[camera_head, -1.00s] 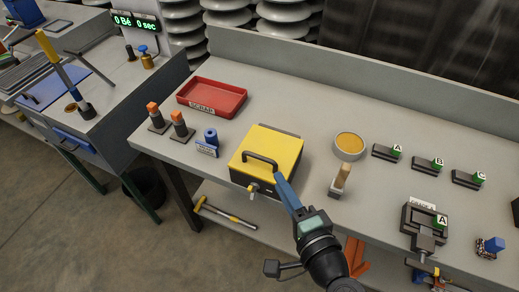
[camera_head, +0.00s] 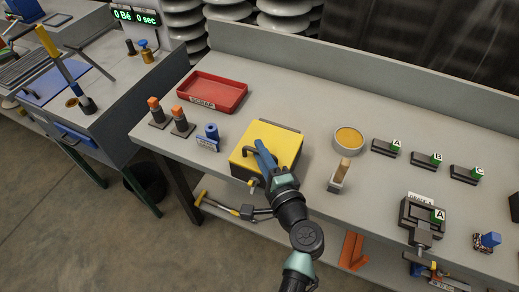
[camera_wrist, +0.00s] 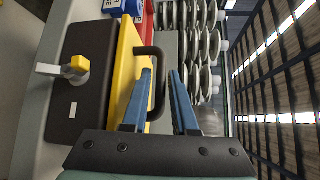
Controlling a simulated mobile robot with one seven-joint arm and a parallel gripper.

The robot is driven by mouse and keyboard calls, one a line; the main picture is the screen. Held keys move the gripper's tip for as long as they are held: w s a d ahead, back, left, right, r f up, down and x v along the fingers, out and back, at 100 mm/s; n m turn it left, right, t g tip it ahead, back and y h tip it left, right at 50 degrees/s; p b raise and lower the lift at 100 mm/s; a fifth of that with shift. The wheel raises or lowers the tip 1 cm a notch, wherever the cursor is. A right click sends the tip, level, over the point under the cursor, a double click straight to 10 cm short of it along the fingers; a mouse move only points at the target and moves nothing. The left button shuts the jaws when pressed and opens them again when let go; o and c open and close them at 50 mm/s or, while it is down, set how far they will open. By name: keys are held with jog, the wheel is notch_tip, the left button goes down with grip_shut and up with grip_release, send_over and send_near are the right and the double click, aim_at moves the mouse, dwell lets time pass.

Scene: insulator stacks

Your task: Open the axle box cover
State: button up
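The axle box (camera_head: 239,174) is a dark box with a yellow cover (camera_head: 287,141), lying flat and shut on the grey bench. A black handle (camera_head: 248,150) stands on the cover and is partly hidden by my fingers in the head view. A small yellow-tipped latch or tap (camera_wrist: 77,66) sticks out of the box's front. My gripper (camera_head: 264,150) has blue fingers and is over the cover. In the wrist view my gripper (camera_wrist: 161,74) is open, and the handle's bar (camera_wrist: 159,70) lies between the fingers, with a gap to the right finger.
A red scrap tray (camera_head: 212,91), orange-topped posts (camera_head: 179,120) and a blue holder (camera_head: 209,138) stand left of the box. A round yellow-filled dish (camera_head: 348,140) and a wooden-handled brush (camera_head: 340,175) stand right. Labelled blocks (camera_head: 425,160) lie farther right.

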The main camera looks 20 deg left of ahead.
jog(key=shift+w+a, duration=0.3)
grip_shut()
jog(key=shift+f, duration=0.1)
dwell(1.2)
